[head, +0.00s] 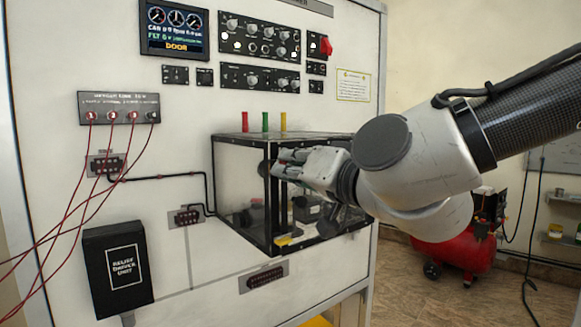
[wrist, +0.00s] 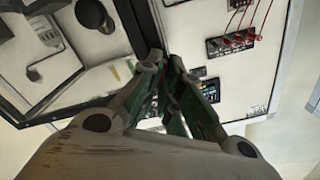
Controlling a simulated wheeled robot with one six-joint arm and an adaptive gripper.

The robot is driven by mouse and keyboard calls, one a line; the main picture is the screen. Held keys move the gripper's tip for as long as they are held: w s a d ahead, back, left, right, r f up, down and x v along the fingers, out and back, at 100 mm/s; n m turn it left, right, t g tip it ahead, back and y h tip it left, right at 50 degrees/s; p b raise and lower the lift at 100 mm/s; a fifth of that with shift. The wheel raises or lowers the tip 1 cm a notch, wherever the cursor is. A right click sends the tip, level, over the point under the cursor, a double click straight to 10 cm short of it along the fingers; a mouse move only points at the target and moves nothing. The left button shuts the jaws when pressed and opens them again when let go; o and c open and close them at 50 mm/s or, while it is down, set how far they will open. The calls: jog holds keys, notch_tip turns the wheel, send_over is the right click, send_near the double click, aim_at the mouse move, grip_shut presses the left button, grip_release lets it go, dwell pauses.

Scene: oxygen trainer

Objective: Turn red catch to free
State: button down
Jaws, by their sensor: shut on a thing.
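My gripper (head: 277,167) is at the front upper edge of the clear box with a black frame (head: 243,228). Its fingers are closed together against the dark frame post. In the wrist view, the fingertips of my gripper (wrist: 167,66) meet at the black frame bar (wrist: 136,28), with only a thin dark gap between them. They are shut on a small part there, which the fingers almost wholly hide. The red catch does not show clearly in either view, and its angle cannot be told.
Red, green and yellow pegs (head: 265,122) stand on the box top. A relief driver unit (head: 118,267) and red cables (head: 85,160) are on the panel at left. A display (head: 174,30) and switch panels are above. A red compressor (head: 452,259) stands on the floor at right.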

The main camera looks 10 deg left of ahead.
jog(key=n, duration=0.6)
jog(key=shift+s+a+n, duration=0.1)
jog(key=shift+n, duration=0.3)
jog(key=shift+f, duration=0.1)
dwell(0.3)
jog(key=c, duration=1.6)
grip_release()
jog(key=v, duration=1.2)
